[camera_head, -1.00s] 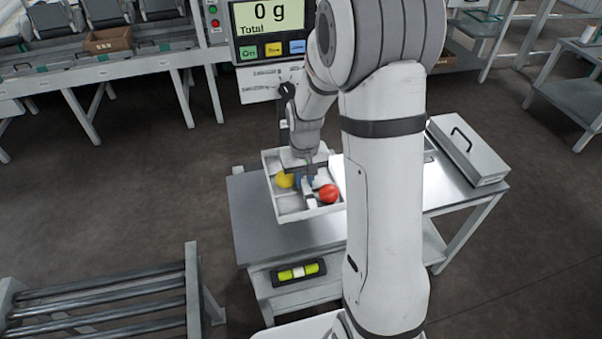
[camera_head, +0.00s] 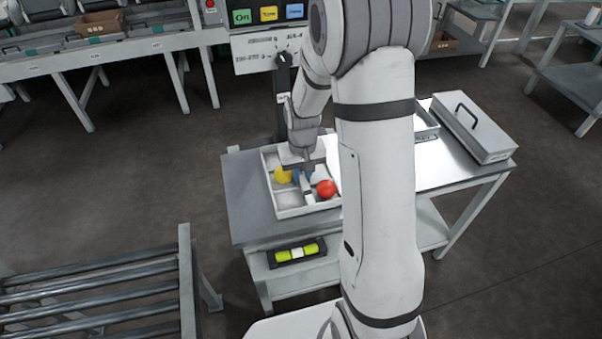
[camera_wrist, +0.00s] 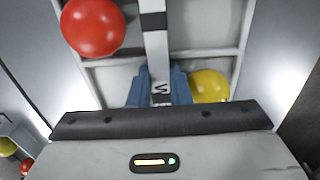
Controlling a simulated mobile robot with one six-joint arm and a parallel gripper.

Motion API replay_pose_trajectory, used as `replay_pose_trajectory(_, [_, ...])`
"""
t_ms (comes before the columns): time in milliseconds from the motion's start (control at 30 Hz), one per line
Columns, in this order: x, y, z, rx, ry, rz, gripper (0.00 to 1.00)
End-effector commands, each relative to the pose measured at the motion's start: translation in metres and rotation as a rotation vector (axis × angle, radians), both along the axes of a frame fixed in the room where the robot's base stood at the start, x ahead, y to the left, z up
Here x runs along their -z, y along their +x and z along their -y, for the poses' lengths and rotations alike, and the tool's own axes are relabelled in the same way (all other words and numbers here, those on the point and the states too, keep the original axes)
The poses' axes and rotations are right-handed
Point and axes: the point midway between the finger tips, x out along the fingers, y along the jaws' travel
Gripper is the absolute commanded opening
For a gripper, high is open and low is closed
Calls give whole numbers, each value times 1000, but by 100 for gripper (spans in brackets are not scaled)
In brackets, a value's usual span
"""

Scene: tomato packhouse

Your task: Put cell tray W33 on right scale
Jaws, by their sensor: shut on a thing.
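A pale cell tray (camera_head: 281,215) with a red tomato (camera_head: 327,188), a yellow tomato (camera_head: 283,175) and empty cells is over the left part of the grey bench. I cannot tell whether it touches the bench; no label W33 is readable. My gripper (camera_head: 304,177) is at the middle of the tray. In the wrist view its blue fingers (camera_wrist: 160,90) are shut on the tray's white central bar (camera_wrist: 156,50), between the red tomato (camera_wrist: 93,27) and the yellow one (camera_wrist: 209,86). A bright metal plate (camera_head: 432,164) lies to the right, partly hidden by my arm.
A grey lidded case (camera_head: 474,128) stands at the bench's right end, with another tray (camera_head: 427,128) beside it. The weighing display (camera_head: 268,14) is cut off at the top. A roller conveyor (camera_head: 95,290) stands at lower left.

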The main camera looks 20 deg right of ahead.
Motion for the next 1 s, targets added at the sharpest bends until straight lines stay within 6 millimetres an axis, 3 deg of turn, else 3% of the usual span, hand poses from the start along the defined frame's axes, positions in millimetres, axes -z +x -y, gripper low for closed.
replay_pose_trajectory(933, [6, 0, -1, -2, 0, 0, 0])
replay_pose_trajectory(967, [5, 0, -1, -2, 0, 0, 19])
replay_pose_trajectory(1000, [5, 0, -1, -2, 0, 0, 22])
